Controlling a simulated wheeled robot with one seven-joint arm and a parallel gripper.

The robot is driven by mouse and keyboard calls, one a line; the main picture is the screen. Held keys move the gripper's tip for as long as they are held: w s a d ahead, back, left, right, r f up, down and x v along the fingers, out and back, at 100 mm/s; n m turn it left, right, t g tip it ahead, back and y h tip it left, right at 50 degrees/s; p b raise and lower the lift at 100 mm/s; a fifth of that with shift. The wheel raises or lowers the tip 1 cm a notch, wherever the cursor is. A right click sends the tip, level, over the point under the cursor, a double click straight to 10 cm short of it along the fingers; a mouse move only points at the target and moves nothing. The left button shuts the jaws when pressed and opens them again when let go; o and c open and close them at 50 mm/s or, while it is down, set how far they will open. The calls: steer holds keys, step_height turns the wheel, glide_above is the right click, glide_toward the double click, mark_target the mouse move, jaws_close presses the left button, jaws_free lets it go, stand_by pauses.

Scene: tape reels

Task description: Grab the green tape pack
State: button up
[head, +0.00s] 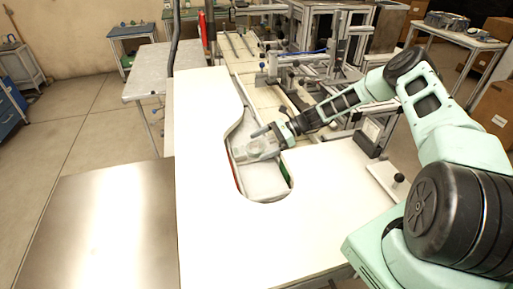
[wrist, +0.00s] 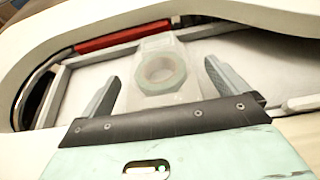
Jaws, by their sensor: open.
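The tape pack is a clear, see-through packet (wrist: 154,49) holding a ring of pale green tape (wrist: 160,73). In the wrist view it lies in the light grey tray of the recess, between my two fingers. My gripper (wrist: 161,74) is open, with one finger on each side of the pack and a visible gap to each. In the head view my gripper (head: 252,146) reaches down into the recess in the white table. There the pack is hard to tell apart from the fingers.
The white table (head: 225,235) has a curved raised edge around the recess. A red strip (wrist: 122,38) lies along one side of the recess, and a green strip (head: 285,171) shows at its right side. Metal rails and frames stand behind. The front of the table is clear.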

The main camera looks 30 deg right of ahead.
steer(key=c, duration=1.2)
